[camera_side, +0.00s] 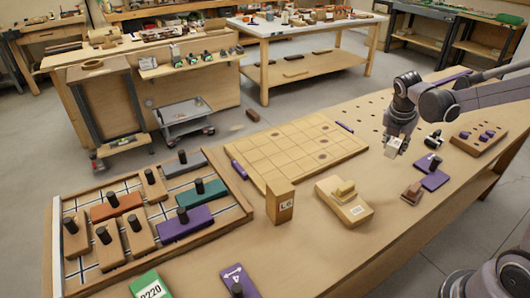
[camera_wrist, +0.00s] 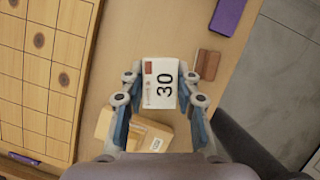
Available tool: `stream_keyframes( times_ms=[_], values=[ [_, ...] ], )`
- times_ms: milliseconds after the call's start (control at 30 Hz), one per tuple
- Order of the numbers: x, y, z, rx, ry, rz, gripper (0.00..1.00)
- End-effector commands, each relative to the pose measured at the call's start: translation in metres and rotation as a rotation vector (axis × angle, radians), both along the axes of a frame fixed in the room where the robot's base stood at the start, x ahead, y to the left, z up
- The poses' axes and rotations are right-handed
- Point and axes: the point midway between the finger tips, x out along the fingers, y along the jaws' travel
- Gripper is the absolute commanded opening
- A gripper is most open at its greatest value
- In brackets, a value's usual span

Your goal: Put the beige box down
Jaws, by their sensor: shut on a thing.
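A small beige box (camera_wrist: 160,83) with a dark "30" and a brown mark on its face is between the fingers of my gripper (camera_wrist: 160,90) in the wrist view. The gripper is shut on it from both sides. In the side view the pale box (camera_side: 393,146) hangs beneath my gripper (camera_side: 402,122), over the right part of the bench. It looks held above the bench top, but the exact gap cannot be told.
A gridded wooden board (camera_side: 298,150) lies left of the box. A tan stepped block (camera_side: 344,202), an upright "L6" block (camera_side: 280,202), a brown block (camera_side: 412,193) and a purple plate (camera_side: 434,173) stand nearby. Bare bench shows between the board and brown block.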

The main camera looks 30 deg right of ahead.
Motion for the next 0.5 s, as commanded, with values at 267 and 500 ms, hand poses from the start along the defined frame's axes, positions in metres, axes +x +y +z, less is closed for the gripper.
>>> stream_keyframes(
  times_ms=[267, 500],
  values=[
    [-0.015, 0.109, 0.001, -0.001, -0.001, 0.197, 0.00],
    [-0.047, 0.181, -0.002, -0.002, 0.000, 0.352, 0.00]
  ],
)
